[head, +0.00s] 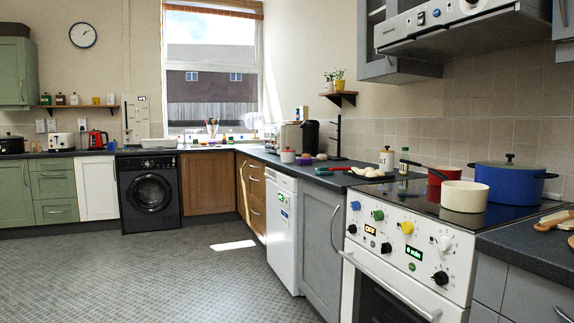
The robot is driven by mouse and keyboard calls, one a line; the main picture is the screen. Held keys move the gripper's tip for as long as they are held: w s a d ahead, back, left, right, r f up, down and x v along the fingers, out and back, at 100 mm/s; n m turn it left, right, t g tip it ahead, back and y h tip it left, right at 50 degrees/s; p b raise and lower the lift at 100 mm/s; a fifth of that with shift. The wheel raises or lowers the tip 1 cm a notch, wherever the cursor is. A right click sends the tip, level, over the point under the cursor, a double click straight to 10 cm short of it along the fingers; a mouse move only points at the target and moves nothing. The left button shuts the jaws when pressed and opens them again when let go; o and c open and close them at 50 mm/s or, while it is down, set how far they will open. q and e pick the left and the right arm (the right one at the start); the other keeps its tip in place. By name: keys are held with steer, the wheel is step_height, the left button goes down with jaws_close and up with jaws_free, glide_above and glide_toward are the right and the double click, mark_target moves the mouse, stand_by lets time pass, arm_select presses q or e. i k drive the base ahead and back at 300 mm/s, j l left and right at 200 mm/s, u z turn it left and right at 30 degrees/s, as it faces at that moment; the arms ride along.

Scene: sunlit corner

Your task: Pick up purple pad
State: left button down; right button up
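A small flat purple item (304,161), which looks like the purple pad, lies on the dark worktop (268,156) along the right wall. Neither of my grippers shows in the head view.
The stove (408,240) stands at the right, with a blue pot (510,180), a cream pan (463,196) and a red pot (444,176) on top. A white dishwasher (281,235) fronts the worktop. The tiled floor (190,275) is clear.

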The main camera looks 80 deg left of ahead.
mark_target(304, 161)
steer(key=u, duration=2.3)
steer(key=i+j+u, duration=0.6)
steer(key=i, duration=0.45)
steer(key=i+j+u, duration=0.25)
steer(key=i, duration=0.3)
steer(key=i+u, duration=0.3)
steer(key=i, duration=0.3)
